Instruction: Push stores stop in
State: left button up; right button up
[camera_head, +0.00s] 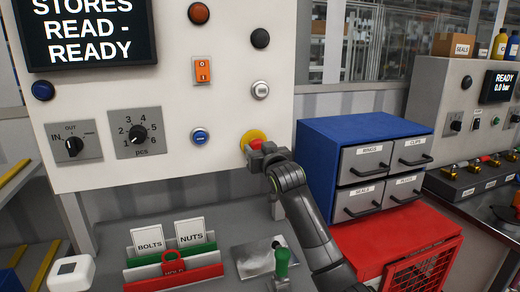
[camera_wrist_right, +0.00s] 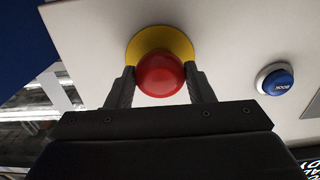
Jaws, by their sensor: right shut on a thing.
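The stores stop is a red mushroom button (camera_wrist_right: 160,75) on a round yellow plate, at the lower right of the white panel (camera_head: 100,110). In the head view the yellow plate (camera_head: 252,136) shows above my right gripper (camera_head: 262,158), which covers most of the red button. In the right wrist view my right gripper (camera_wrist_right: 160,92) has one finger on each side of the red button, its jaws shut on it. I cannot tell how far in the button is. The screen (camera_head: 90,35) reads "STORES READ - READY". My left gripper is not in view.
A blue button (camera_head: 200,137) sits left of the stop, with a white button (camera_head: 260,90) and orange switch (camera_head: 202,70) above. A blue drawer cabinet (camera_head: 320,165) stands to the right on a red box.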

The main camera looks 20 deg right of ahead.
jog(key=o, duration=1.1)
jog(key=shift+r, duration=0.1)
jog(key=shift+o, duration=1.2)
jog(key=shift+w, duration=0.2)
jog(key=shift+s, duration=0.15)
jog(key=s+b, duration=0.2)
jog(key=s, duration=1.5)
jog(key=shift+d+b, duration=0.3)
jog(key=shift+b, duration=0.1)
jog(key=shift+s, duration=0.1)
